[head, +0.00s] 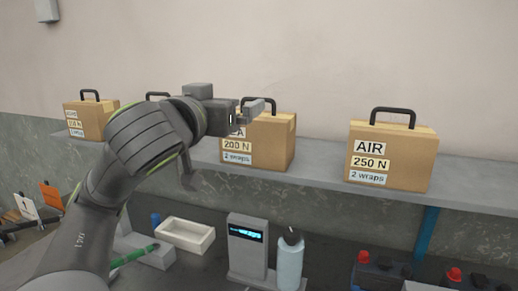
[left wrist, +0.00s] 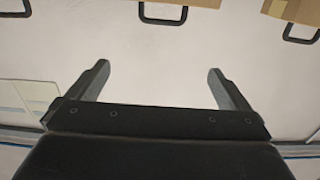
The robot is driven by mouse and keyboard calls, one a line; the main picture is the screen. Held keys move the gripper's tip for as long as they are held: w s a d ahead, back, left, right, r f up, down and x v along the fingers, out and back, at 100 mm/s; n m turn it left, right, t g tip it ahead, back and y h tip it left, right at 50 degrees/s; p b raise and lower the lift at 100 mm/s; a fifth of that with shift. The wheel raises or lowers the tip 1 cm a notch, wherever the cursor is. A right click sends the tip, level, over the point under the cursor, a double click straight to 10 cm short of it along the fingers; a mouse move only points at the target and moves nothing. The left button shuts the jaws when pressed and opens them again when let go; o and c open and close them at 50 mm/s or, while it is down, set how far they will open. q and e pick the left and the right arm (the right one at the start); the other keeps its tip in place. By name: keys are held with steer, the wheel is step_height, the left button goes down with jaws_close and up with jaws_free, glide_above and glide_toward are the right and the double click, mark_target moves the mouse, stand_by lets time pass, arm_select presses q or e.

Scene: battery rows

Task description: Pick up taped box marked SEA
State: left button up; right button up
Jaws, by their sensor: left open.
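A tan cardboard box (head: 272,145) with a black handle stands on the grey shelf, its label partly covered by my arm. Its top label line shows only an ending "A", above "200 N" and "2 wraps". My left gripper (head: 225,140) is open and empty, in front of this box. In the left wrist view the left gripper's two fingers (left wrist: 158,82) are spread with nothing between them. A black handle (left wrist: 163,17) shows beyond them at the top middle; I cannot tell which box it belongs to. My right gripper is not in view.
A box marked AIR, 250 N (head: 395,155) stands to the right on the shelf (head: 320,172). A smaller-looking box (head: 88,120) stands far left; another handle (head: 157,97) shows behind my arm. Below are a white tray (head: 185,235), a display device (head: 247,248), a bottle (head: 290,262) and batteries (head: 375,272).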

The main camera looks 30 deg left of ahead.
arm_select(q)
step_height(320, 180, down, 3)
steer(key=b, duration=0.2)
steer(key=p, duration=1.6)
glide_above(258, 130)
steer(key=a, duration=0.2)
steer(key=shift+w+r+p, duration=0.1)
steer(key=shift+r+p, duration=0.2)
steer(key=shift+p, duration=0.25)
steer(key=p+x, duration=0.1)
steer(key=x, duration=0.2)
steer(key=shift+w+p, duration=0.15)
steer(key=shift+p, duration=0.15)
steer(key=shift+w+a+f, duration=0.1)
steer(key=shift+w+a, duration=0.05)
steer(key=shift+w, duration=0.4)
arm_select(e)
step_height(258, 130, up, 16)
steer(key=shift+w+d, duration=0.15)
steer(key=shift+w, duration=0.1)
